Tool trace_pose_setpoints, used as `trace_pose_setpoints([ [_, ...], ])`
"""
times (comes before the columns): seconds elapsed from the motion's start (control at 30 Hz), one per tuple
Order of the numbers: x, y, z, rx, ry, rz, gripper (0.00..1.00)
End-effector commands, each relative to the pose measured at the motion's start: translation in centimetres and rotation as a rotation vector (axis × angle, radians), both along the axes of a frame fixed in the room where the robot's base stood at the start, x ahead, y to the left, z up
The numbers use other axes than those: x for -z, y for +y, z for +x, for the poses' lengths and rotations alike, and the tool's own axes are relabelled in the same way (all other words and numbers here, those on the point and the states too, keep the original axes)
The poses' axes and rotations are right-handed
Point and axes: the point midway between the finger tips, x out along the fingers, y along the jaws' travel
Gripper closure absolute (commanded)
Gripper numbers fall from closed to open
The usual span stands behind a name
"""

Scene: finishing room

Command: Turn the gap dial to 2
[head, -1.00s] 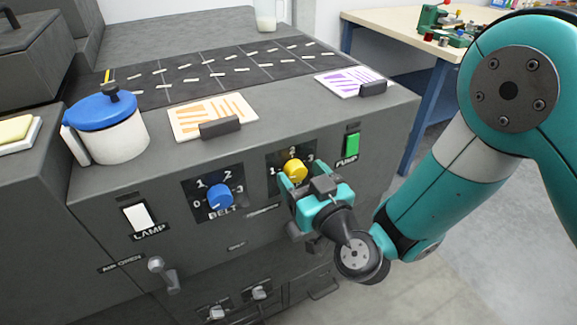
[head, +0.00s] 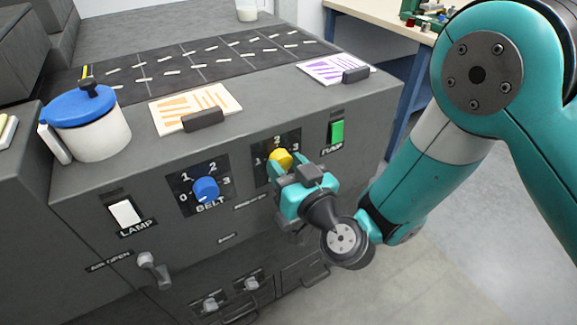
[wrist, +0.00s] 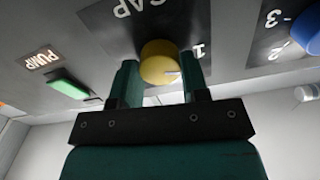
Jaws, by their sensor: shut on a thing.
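The yellow gap dial (head: 281,157) is on the machine's front panel, on a dark plate with marks 1, 2 and 3. My gripper (head: 290,168) is at the dial from the front right, and its body hides the dial's lower side and the label. In the wrist view my gripper's two fingers (wrist: 160,66) stand on either side of the dial (wrist: 158,58), shut on it. There the panel is upside down and the dial's pale pointer line points roughly to the side of the 1. The exact setting is hard to tell.
Left of the gap dial is the blue belt dial (head: 205,189). The green pump switch (head: 337,131) is just to the right, close to my gripper. A white lamp switch (head: 125,213) and an air lever (head: 152,268) are further left. A blue-lidded pot (head: 95,135) stands on top.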

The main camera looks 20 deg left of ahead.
Motion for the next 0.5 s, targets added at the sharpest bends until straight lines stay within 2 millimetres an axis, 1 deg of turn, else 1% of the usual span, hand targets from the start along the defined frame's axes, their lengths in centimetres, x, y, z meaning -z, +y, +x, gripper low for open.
trace_pose_setpoints([
  [0.5,-0.04,0.18,0.01,-0.004,0.349,0.301,0.82],
])
